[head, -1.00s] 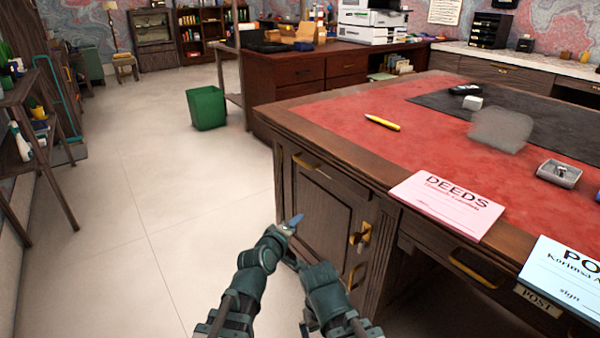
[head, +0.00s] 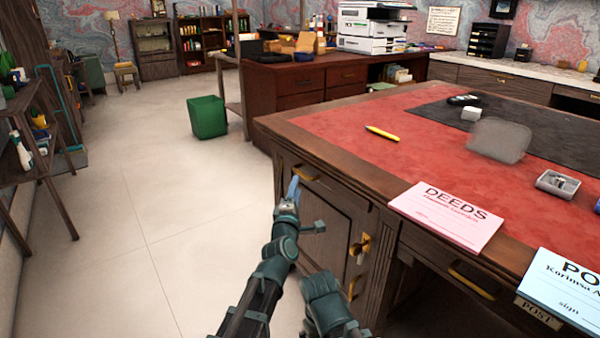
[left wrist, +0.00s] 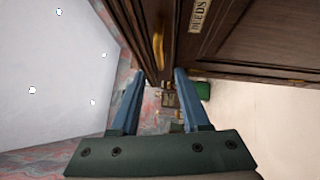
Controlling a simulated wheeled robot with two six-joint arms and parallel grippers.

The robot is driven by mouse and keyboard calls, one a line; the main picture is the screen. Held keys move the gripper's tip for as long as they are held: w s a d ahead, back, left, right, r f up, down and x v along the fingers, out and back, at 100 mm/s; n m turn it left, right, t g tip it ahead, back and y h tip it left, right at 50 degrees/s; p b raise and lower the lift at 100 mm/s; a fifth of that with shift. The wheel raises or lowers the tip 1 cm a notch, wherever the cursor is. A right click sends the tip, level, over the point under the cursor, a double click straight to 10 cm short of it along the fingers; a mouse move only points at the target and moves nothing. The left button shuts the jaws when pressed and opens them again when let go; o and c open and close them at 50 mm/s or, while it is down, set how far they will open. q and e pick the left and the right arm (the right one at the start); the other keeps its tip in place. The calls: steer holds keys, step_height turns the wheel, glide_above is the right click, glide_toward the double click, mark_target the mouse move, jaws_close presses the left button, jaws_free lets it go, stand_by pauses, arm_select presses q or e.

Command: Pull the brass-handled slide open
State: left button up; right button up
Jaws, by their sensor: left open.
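The slide is the narrow wooden front under the desk top at the left pedestal, and it looks flush with the desk. Its brass handle (head: 306,173) also shows in the left wrist view (left wrist: 158,50). My left gripper (head: 293,187) is open and empty, with its blue fingers just left of and below the handle. In the left wrist view the handle appears just past the two fingertips, not between them.
Below the slide is a panelled door (head: 325,225) with a brass lock plate (head: 360,247). A drawer with a brass pull (head: 472,280) is to the right. A pink DEEDS card (head: 447,215) lies on the desk's front edge. A green bin (head: 208,117) stands on open floor at left.

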mark_target(300, 171)
arm_select(q)
steer(key=w, duration=0.5)
steer(key=w+d+r, duration=0.1)
steer(key=w, duration=0.1)
steer(key=shift+w+d+p, duration=0.1)
steer(key=shift+w+p, duration=0.25)
jaws_close()
stand_by(1.1)
